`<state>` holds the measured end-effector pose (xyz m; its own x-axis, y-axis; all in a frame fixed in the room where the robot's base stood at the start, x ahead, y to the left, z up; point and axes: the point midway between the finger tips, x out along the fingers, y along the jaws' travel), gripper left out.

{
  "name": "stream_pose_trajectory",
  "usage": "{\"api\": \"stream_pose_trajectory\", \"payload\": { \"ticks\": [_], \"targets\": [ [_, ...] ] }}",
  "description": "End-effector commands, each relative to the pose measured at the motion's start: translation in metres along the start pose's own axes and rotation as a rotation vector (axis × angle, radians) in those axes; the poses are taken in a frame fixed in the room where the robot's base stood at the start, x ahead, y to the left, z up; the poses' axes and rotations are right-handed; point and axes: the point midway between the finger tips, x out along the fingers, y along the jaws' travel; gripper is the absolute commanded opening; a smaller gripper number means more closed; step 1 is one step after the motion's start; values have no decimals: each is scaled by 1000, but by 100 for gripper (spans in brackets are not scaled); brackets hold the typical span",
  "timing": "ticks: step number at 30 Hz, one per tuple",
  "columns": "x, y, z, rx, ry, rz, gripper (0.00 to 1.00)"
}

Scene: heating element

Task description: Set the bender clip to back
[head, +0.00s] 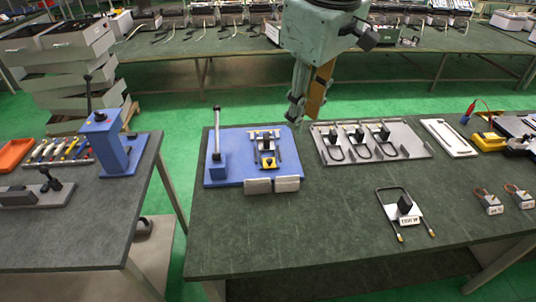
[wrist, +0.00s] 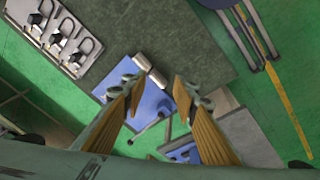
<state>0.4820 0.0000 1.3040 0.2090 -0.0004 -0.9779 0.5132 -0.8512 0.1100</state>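The bender is a blue plate (head: 232,172) on the dark work table, with an upright black-knobbed lever (head: 216,135) at its left. The bender clip, as far as I can tell, is the metal and black fitting (head: 266,142) at the plate's middle, with a yellow part in front. Its exact position is too small to read. My gripper (head: 308,105) hangs above and behind the plate's right back corner, apart from it. In the wrist view my gripper (wrist: 160,82) is open and empty, with part of the blue plate (wrist: 150,103) showing between its fingers; the clip is hidden there.
A metal tray (head: 415,148) with several heating elements stands to the right. One labelled element (head: 404,208) lies in front. A blue press (head: 112,145) stands on the left table. The front middle of the table is clear.

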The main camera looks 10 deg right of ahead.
Motion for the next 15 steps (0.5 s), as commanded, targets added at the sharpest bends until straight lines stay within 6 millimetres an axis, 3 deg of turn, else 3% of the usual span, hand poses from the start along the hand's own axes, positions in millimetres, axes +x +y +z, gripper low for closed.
{"api": "stream_pose_trajectory", "payload": {
  "ticks": [15],
  "targets": [
    [45, 36, -60, -200, -41, -31, 27]
  ]
}}
